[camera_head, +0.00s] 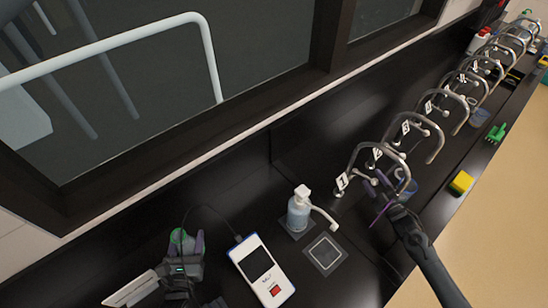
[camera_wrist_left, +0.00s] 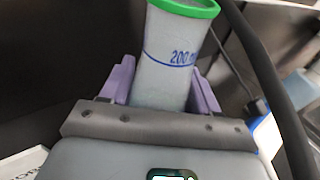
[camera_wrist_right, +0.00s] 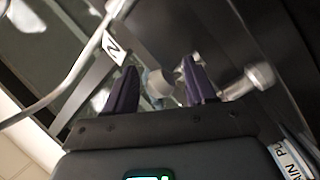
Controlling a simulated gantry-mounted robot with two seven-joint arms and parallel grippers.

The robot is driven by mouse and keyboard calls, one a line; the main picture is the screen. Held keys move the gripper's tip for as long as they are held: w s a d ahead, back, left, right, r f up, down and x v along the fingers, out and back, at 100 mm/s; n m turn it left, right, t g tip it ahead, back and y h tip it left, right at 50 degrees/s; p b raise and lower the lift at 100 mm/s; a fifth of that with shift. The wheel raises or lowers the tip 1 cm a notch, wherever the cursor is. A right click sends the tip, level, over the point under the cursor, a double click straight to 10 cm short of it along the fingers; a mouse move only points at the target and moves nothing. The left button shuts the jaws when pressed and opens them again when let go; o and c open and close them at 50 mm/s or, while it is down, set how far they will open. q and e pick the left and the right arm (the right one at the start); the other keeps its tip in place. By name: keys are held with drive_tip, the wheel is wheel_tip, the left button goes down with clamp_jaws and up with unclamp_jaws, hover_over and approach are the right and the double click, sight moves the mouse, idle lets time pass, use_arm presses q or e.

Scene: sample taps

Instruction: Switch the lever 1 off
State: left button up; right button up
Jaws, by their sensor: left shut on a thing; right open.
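A row of curved metal taps with number tags runs along the dark bench. The tap tagged 1 (camera_head: 342,182) is nearest, and the tag 2 (camera_head: 376,153) is just behind it. My right gripper (camera_head: 376,184) is open beside these two taps. In the right wrist view, a pale rounded tap part (camera_wrist_right: 158,83) shows between its open fingers, and a tag that looks like a 2 (camera_wrist_right: 112,46) is at left. I cannot tell whether they touch the part, or which way lever 1 is turned. My left gripper (camera_head: 187,244) is shut on a green-rimmed cup (camera_wrist_left: 170,65) marked 200.
A wash bottle (camera_head: 298,212) stands near tap 1, with a square pad (camera_head: 325,252) and a white handheld meter (camera_head: 262,272) in front. A yellow sponge (camera_head: 461,182) and a green item (camera_head: 495,132) lie at right. A dark window frame (camera_head: 180,150) rises at left.

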drive_tip(key=shift+c, duration=0.3)
clamp_jaws()
